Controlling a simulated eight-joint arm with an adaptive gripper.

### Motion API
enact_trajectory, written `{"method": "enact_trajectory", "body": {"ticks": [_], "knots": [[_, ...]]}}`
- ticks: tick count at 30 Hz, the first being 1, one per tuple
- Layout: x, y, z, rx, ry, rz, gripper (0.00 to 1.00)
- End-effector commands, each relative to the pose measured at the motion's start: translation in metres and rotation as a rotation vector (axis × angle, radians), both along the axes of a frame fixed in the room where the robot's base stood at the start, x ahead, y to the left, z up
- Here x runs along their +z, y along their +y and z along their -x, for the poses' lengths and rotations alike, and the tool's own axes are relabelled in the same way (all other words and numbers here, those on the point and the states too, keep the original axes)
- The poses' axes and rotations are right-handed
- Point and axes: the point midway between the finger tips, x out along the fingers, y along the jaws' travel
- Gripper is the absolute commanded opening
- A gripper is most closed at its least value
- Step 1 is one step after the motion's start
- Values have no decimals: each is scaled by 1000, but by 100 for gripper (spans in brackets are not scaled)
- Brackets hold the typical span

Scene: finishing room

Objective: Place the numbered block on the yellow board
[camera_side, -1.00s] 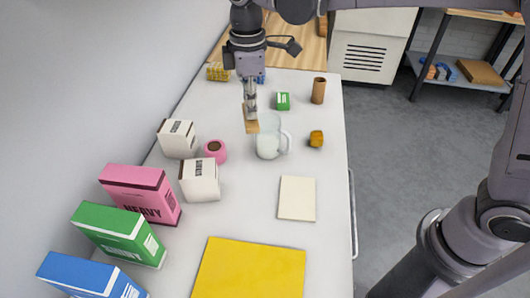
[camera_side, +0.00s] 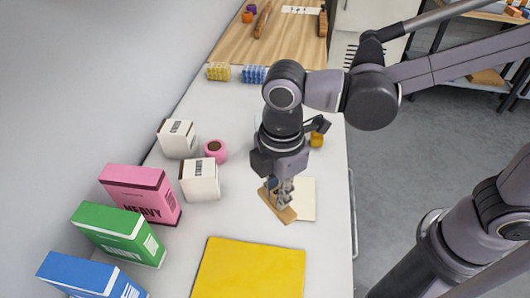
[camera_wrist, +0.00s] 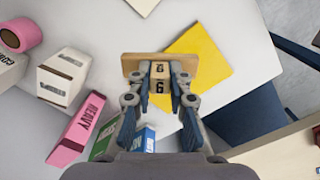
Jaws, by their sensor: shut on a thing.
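My gripper (camera_side: 277,184) is shut on the numbered block (camera_wrist: 159,76), a small tan wooden block with dark digits between the fingers in the wrist view. A longer flat wooden piece (camera_wrist: 132,63) shows at the block's far end; it also shows below the fingers in the side view (camera_side: 282,210). Whether the two are one piece I cannot tell. They appear held above the white table. The yellow board (camera_side: 250,272) lies flat at the front of the table, below and left of my gripper in the side view. In the wrist view the yellow board (camera_wrist: 208,52) is partly hidden behind the wooden piece.
A cream pad (camera_side: 307,198) lies just right of my gripper. Pink (camera_side: 140,193), green (camera_side: 118,233) and blue (camera_side: 90,276) boxes stand along the left wall. Two white boxes (camera_side: 200,180) and a pink roll (camera_side: 215,151) stand behind. The yellow board's top is clear.

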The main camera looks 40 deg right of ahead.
Motion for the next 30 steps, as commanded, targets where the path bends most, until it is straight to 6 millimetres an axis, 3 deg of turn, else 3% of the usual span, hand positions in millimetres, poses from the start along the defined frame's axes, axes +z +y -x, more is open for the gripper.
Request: {"method": "enact_trajectory", "body": {"ticks": [6, 21, 30], "knots": [[-14, 10, 5, 3, 0, 0, 0], [-69, 93, 46, 3, 0, 0, 0], [-87, 105, 52, -2, 0, 0, 0]]}}
